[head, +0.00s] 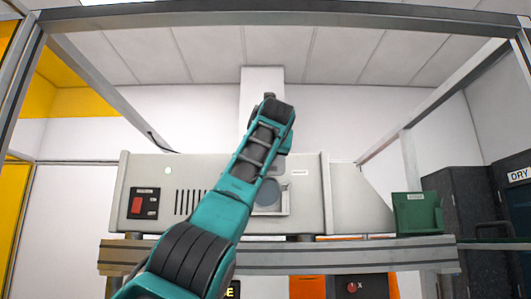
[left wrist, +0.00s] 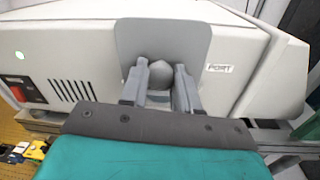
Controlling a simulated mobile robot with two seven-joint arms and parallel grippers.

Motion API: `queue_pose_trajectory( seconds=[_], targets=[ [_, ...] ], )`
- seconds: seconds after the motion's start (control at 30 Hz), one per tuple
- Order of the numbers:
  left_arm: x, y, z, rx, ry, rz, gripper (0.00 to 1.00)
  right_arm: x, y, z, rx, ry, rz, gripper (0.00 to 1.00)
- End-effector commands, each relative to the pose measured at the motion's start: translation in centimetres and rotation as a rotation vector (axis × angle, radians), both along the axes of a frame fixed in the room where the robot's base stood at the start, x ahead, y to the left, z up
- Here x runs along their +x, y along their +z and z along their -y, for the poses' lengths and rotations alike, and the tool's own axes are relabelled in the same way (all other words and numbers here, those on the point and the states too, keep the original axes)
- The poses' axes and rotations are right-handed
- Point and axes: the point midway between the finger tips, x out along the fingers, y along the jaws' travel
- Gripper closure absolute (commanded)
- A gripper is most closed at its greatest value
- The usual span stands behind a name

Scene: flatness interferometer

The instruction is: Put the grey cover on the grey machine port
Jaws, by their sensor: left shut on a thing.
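The grey cover (left wrist: 190,42) is a flat plate with a rounded knob (left wrist: 158,74), in the left wrist view. My left gripper (left wrist: 160,88) is shut on the knob, one finger on each side. The plate is in front of the pale grey machine (left wrist: 70,62), beside a label reading PORT (left wrist: 219,68). The plate hides what lies behind it, so I cannot tell whether it touches the machine. In the head view my arm crosses the machine (head: 310,205) and hides the fingers. A grey rounded shape in a pale frame (head: 287,208) shows beside the arm. My right gripper is not in view.
The machine stands on a metal rail bench (head: 400,252). A red switch (head: 137,205) and vent slots are on its left. A green bin (head: 418,212) is at the right. A metal frame (head: 350,18) spans overhead, with posts at both sides.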

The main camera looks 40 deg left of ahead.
Motion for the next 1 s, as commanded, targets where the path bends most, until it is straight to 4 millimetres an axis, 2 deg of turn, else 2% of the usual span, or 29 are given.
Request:
queue_pose_trajectory(
  seconds=[1.0],
  targets=[
    [1.1, 0.0, -1.0, 0.001, 0.001, 0.001, 0.96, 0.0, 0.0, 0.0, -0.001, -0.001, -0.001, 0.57]
  ],
)
